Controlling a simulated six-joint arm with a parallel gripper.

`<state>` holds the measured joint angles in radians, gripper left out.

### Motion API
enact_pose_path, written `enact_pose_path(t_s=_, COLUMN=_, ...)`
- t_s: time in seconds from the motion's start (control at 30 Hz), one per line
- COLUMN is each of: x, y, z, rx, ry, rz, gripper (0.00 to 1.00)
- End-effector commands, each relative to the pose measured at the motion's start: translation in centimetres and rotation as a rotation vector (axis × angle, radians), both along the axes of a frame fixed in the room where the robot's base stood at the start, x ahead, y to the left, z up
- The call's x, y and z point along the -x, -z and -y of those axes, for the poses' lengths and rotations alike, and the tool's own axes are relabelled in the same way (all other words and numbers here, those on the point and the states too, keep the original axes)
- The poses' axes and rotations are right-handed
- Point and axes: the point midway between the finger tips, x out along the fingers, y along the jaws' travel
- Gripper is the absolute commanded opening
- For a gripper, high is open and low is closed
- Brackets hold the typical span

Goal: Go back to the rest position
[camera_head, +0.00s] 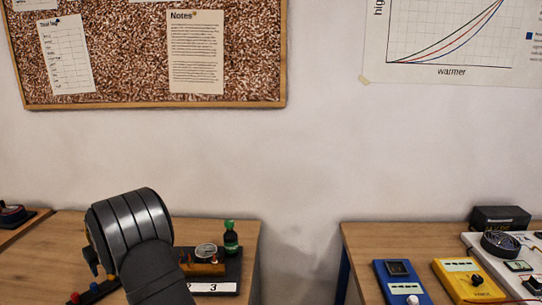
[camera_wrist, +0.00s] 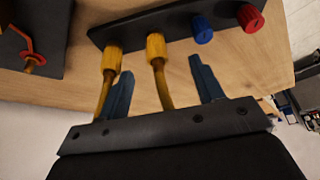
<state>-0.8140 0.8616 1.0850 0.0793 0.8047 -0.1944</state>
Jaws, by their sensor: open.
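My gripper (camera_wrist: 161,70) is in the wrist view, with its two blue fingers apart. Two yellow plugs with yellow leads, a left one (camera_wrist: 111,62) and a right one (camera_wrist: 156,48), stand at a black strip (camera_wrist: 130,32). The leads run down behind the gripper's dark bar. I cannot tell whether the fingers touch them. The strip also bears a blue knob (camera_wrist: 202,30) and a red knob (camera_wrist: 250,18). In the head view my dark arm stands over the left table and hides most of the gripper.
A gauge (camera_head: 206,251) on a brass block and a green bottle (camera_head: 231,238) stand right of my arm. A gap separates the left table (camera_head: 50,250) from the right table (camera_head: 365,243), which holds a blue meter (camera_head: 393,290) and a yellow meter (camera_head: 455,282).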

Motion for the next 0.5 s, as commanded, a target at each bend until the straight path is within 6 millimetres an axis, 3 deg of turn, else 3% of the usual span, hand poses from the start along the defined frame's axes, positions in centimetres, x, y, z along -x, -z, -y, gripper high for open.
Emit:
enact_pose_path(t_s=0.03, x=0.0, y=-0.9, z=0.0, rx=-0.002, ry=0.0, rz=0.001, gripper=0.61)
enact_pose_path(t_s=0.27, x=0.0, y=-0.6, z=0.0, rx=0.002, ry=0.091, rz=0.0, gripper=0.61)
enact_pose_path(t_s=0.5, x=0.0, y=-1.7, z=0.1, rx=0.001, ry=0.092, rz=-0.002, gripper=0.61)
